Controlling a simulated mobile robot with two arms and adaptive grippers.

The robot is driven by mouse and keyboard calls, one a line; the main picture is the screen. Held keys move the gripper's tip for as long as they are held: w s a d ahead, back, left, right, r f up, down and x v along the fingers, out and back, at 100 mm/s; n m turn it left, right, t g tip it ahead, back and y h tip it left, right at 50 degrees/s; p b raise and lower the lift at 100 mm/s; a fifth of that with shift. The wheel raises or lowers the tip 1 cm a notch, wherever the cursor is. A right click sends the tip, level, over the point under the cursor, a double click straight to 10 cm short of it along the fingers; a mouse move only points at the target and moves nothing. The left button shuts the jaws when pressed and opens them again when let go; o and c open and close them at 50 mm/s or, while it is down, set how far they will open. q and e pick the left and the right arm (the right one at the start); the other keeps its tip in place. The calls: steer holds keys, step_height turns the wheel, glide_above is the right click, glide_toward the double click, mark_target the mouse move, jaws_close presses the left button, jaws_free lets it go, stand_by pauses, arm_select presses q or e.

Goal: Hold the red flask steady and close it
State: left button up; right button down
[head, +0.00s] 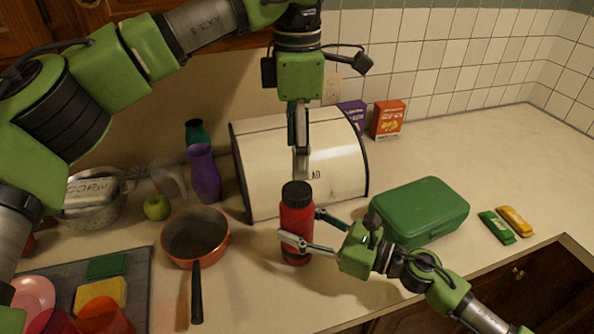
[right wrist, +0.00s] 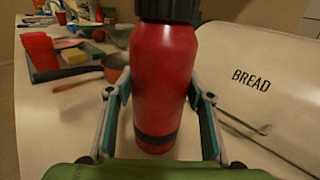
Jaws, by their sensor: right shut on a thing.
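The red flask (head: 296,226) stands upright on the counter in front of the bread box, with a black cap (head: 297,193) on its top. My right gripper (head: 299,229) is shut on the flask's body from the right. In the right wrist view the flask (right wrist: 164,85) fills the space between the two fingers, and only the lower part of its black cap (right wrist: 168,9) shows. My left gripper (head: 301,162) points straight down just above the cap in the head view. Its fingers are seen edge-on, so their gap and any contact with the cap are unclear.
The bread box (head: 336,165) stands close behind the flask. An orange pan (head: 196,239) lies to the left and a green lunch box (head: 421,208) to the right. A purple vase (head: 204,175) stands behind the pan.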

arm_select(q)
steer(key=shift+r, duration=1.6)
arm_select(e)
steer(key=c, duration=0.9)
jaws_free()
steer(key=shift+d, duration=0.1)
steer(key=v, duration=1.2)
